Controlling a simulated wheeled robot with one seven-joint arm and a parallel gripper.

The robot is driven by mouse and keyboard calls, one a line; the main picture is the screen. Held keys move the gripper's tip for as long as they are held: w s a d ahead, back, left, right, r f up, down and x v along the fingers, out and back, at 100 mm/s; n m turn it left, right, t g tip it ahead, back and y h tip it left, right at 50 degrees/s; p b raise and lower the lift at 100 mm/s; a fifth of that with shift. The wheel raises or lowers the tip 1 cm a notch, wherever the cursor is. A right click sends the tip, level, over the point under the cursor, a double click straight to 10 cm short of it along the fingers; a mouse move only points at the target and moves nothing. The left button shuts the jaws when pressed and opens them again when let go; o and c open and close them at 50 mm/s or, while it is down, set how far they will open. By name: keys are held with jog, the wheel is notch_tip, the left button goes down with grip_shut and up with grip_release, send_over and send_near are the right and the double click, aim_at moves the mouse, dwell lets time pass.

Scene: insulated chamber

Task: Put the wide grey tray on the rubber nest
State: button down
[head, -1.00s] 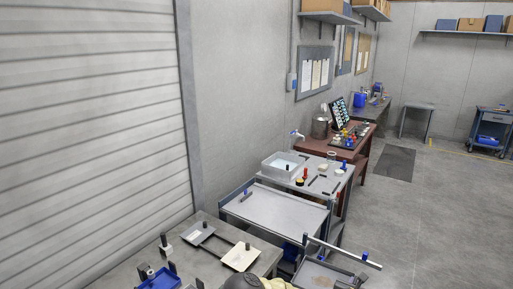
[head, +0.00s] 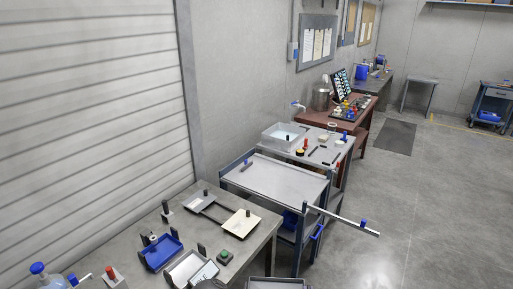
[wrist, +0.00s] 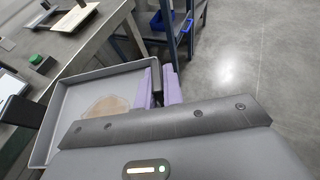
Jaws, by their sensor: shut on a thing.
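The wide grey tray (wrist: 85,95) fills the left middle of the wrist view, with a round brownish patch on its floor. My gripper (wrist: 158,88) has purple fingers and is shut at the tray's right side, on a dark upright part there. The tray hangs beside the bench, over the floor. A grey rim at the bottom edge of the head view (head: 278,284) looks like the same tray, mostly cut off. I cannot make out the rubber nest for certain in either view.
The near bench (head: 240,212) holds a blue tray (head: 160,252), a whitish tray (head: 186,268), a cream plate (head: 242,223) and a green-topped block (head: 226,256). A grey trolley (head: 285,180) with a rail sticking out right stands behind it. Floor at right is clear.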

jog(key=shift+s+a+f+n+y, duration=0.2)
jog(key=shift+s+a+y, duration=0.05)
jog(key=shift+s+a, duration=0.25)
jog(key=shift+s+a+f+n+y, duration=0.15)
jog(key=shift+s+a+n+y, duration=0.1)
jog(key=shift+s+a, duration=0.2)
jog(key=shift+w, duration=0.15)
